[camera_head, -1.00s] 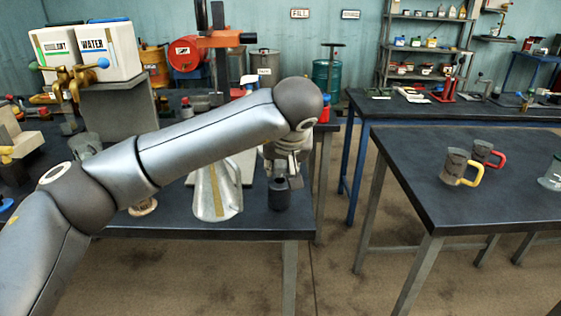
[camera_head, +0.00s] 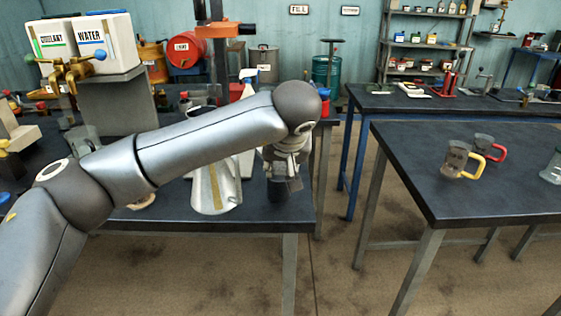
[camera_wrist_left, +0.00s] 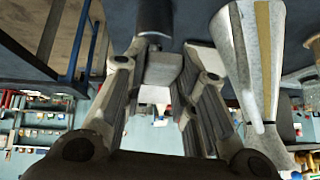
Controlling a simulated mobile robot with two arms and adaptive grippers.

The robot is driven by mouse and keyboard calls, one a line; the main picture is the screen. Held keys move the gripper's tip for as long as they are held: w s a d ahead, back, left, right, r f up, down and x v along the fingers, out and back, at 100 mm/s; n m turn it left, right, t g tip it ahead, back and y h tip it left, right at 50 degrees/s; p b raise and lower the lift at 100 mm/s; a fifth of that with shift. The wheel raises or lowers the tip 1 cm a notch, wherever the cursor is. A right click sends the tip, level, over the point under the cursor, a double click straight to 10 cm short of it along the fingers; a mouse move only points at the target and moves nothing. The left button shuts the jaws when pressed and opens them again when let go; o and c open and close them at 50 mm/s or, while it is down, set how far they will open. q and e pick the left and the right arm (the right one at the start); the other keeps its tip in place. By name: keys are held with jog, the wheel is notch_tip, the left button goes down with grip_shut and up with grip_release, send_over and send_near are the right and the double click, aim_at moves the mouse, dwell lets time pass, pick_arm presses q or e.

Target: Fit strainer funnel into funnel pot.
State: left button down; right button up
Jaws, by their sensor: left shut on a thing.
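My left gripper (camera_head: 286,184) is low over the near right corner of the left bench. It is shut on the top of a small dark cylinder (camera_head: 278,194), which stands upright on or very close to the bench top. The wrist view shows this dark cylinder (camera_wrist_left: 156,18) at the top of the picture, just past the pads of my left gripper (camera_wrist_left: 160,68). I cannot tell whether the cylinder is the strainer funnel, and I cannot make out the funnel pot for certain. My right gripper is not in view.
A pale metal jug (camera_head: 215,195) with a yellowish strip stands close left of the gripper; it also shows in the wrist view (camera_wrist_left: 250,50). An open floor gap separates the benches.

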pick_arm(q)
jog(key=shift+f+b, duration=0.3)
jog(key=shift+f, duration=0.4)
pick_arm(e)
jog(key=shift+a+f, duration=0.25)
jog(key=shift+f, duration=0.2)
pick_arm(q)
jog(key=c, duration=1.1)
grip_release()
jog(key=shift+s+r, duration=0.15)
jog(key=shift+r, duration=0.1)
jog(key=v, duration=0.7)
jog(key=shift+r, duration=0.2)
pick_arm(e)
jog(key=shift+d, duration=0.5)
